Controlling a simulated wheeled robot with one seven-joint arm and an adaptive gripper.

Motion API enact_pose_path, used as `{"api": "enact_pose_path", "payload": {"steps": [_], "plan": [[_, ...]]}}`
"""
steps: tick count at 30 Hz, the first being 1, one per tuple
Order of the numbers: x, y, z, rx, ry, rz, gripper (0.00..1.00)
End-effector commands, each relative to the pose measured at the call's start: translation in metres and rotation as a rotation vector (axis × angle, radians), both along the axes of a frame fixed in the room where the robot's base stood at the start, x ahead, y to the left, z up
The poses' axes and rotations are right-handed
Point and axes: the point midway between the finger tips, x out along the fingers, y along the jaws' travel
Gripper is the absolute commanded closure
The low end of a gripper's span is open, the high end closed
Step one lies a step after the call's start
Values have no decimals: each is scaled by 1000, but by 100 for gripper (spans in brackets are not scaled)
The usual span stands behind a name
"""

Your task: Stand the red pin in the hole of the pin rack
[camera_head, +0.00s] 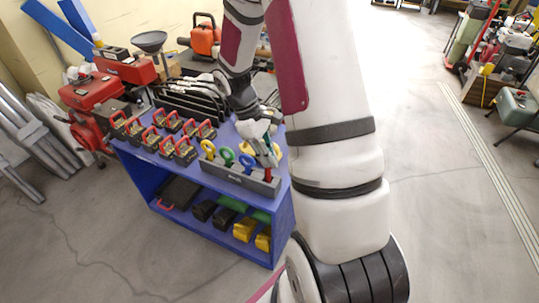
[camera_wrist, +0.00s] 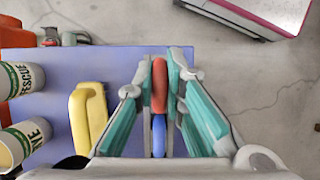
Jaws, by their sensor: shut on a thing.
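The red pin (camera_wrist: 159,86) is between the fingers of my gripper (camera_wrist: 160,75) in the wrist view, its top seen edge-on. In the head view my gripper (camera_head: 262,143) is over the right end of the grey pin rack (camera_head: 238,178), and the red pin (camera_head: 270,159) shows just below the fingers. Yellow (camera_head: 208,148), green (camera_head: 227,156) and blue (camera_head: 247,161) ring-topped pins stand in the rack to its left. The blue pin (camera_wrist: 159,135) also shows below the red one in the wrist view. The red pin's lower end and the hole are hidden.
The rack is on the front edge of a blue cart (camera_head: 279,217). Several red-handled blocks (camera_head: 160,133) and black racks (camera_head: 190,98) stand to the left and behind. Labelled cups (camera_wrist: 20,78) and a yellow object (camera_wrist: 88,118) are left of my fingers in the wrist view.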

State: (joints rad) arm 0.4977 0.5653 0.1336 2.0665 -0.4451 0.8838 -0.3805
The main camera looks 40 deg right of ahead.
Motion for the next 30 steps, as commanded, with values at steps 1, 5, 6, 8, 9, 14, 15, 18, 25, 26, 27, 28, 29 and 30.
{"api": "enact_pose_path", "payload": {"steps": [1, 5, 6, 8, 9, 14, 15, 18, 25, 26, 27, 28, 29, 30], "plan": [[0, 0, -2, 0, 0, 0, 100], [0, 0, -5, 0, 0, 0, 100], [0, 0, -7, 0, 0, 0, 100], [0, 0, -8, 0, 0, 0, 100], [0, 0, -9, 0, 0, 0, 100], [0, 0, -13, 0, 0, 0, 100], [0, 0, -14, 0, 0, 0, 100], [0, 0, -17, 0, 0, 0, 100], [0, 0, -22, 0, 0, 0, 100], [0, 0, -23, 0, 0, 0, 100], [0, 0, -23, 0, 0, 0, 100], [0, 0, -23, 0, 0, 0, 100], [0, 0, -23, 0, 0, 0, 100], [0, 0, -23, 0, 0, 0, 100]]}}
